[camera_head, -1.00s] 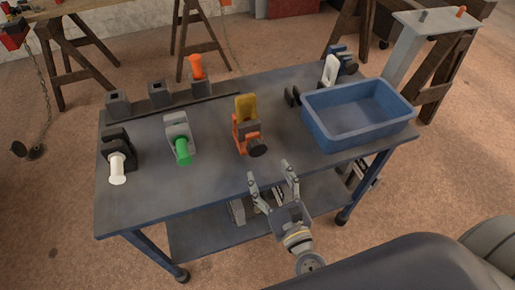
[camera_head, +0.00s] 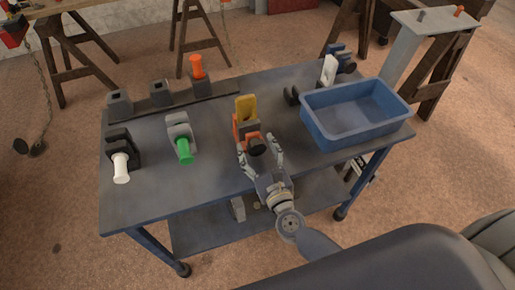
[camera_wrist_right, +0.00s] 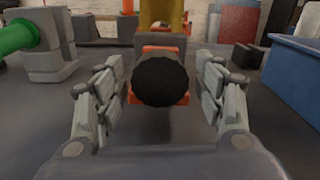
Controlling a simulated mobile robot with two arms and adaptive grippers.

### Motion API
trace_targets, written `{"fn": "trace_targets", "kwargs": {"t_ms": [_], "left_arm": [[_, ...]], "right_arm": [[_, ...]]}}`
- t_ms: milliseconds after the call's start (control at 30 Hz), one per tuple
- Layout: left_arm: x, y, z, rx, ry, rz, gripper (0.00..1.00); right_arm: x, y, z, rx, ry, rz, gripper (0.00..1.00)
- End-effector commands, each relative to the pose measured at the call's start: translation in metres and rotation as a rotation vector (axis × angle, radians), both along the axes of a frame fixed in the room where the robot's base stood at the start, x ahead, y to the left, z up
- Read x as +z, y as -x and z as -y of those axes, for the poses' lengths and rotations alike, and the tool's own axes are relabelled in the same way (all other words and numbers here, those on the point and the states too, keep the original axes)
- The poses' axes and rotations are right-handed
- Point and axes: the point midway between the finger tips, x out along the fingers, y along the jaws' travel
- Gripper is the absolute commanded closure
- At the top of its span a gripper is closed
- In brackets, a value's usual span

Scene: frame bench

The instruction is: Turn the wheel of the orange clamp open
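The orange clamp (camera_head: 239,131) stands on the bench near its middle and holds a yellow piece (camera_head: 246,107) upright. Its dark round wheel (camera_wrist_right: 160,80) faces my right wrist camera; in the head view the wheel (camera_head: 257,146) shows between my fingers. My right gripper (camera_head: 258,145) is open, with one finger on each side of the wheel. In the right wrist view, gaps show between the wheel and both fingers (camera_wrist_right: 160,88), so they look apart from it. My left gripper is not in view.
A blue bin (camera_head: 310,122) stands right of the clamp. A grey clamp (camera_head: 178,124) with a green handle and a black clamp (camera_head: 113,145) with a white handle stand to the left. Several grey blocks line the back rail, one with an orange peg (camera_head: 197,67).

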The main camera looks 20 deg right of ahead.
Motion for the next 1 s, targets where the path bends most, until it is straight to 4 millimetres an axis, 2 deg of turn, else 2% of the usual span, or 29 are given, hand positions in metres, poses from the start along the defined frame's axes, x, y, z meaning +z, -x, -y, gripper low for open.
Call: {"fn": "trace_targets", "kwargs": {"t_ms": [33,167,567,767,1000], "left_arm": [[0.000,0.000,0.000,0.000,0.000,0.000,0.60],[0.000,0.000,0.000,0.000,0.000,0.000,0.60],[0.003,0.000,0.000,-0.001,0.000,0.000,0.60],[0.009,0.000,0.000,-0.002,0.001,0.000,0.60],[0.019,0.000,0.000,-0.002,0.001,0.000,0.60]], "right_arm": [[0.000,0.000,0.000,0.000,0.000,0.000,0.51],[0.000,0.000,0.000,0.000,0.000,0.000,0.80],[0.001,0.000,0.000,-0.001,0.042,0.003,0.81],[0.002,0.000,0.000,-0.001,0.153,0.005,0.81],[0.003,0.000,0.000,-0.001,0.366,0.013,0.81]]}}
